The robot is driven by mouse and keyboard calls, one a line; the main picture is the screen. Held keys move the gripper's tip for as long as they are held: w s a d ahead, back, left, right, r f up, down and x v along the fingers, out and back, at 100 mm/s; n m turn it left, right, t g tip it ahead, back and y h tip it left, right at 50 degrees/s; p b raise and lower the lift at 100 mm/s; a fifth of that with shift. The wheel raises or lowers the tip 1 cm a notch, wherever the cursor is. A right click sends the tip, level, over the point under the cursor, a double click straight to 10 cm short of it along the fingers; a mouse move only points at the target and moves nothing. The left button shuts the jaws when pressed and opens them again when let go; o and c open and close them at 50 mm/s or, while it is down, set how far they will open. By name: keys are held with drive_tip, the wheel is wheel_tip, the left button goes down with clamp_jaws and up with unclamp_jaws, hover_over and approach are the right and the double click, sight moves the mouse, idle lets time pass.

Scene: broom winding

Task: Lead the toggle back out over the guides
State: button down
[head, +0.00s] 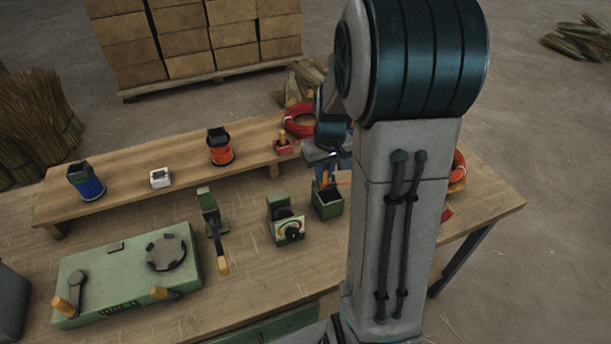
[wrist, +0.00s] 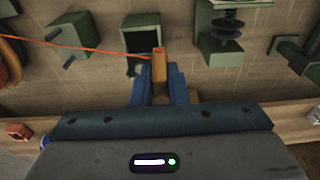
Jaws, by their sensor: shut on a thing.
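My gripper (wrist: 161,86) is shut on a toggle (wrist: 159,68), a short orange-brown wooden piece held between its blue fingers. In the head view my gripper (head: 325,165) is above the back of the bench, behind a green open box (head: 328,204), with the toggle partly visible below it. In the wrist view an orange cord (wrist: 95,49) runs left from the toggle, fairly straight, and crosses near a green block with two pegs (wrist: 68,38). The green box (wrist: 142,37) is just beyond the toggle. My arm hides this block in the head view.
A green tensioner with dark discs (head: 286,221), a lever with a wooden handle (head: 214,230) and a green crank machine (head: 125,275) stand on the bench. Blue (head: 86,181) and orange (head: 220,148) spools stand on the raised shelf (head: 120,190).

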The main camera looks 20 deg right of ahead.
drive_tip(key=d+b, duration=0.1)
drive_tip(key=d, duration=2)
drive_tip(key=shift+d, duration=0.3)
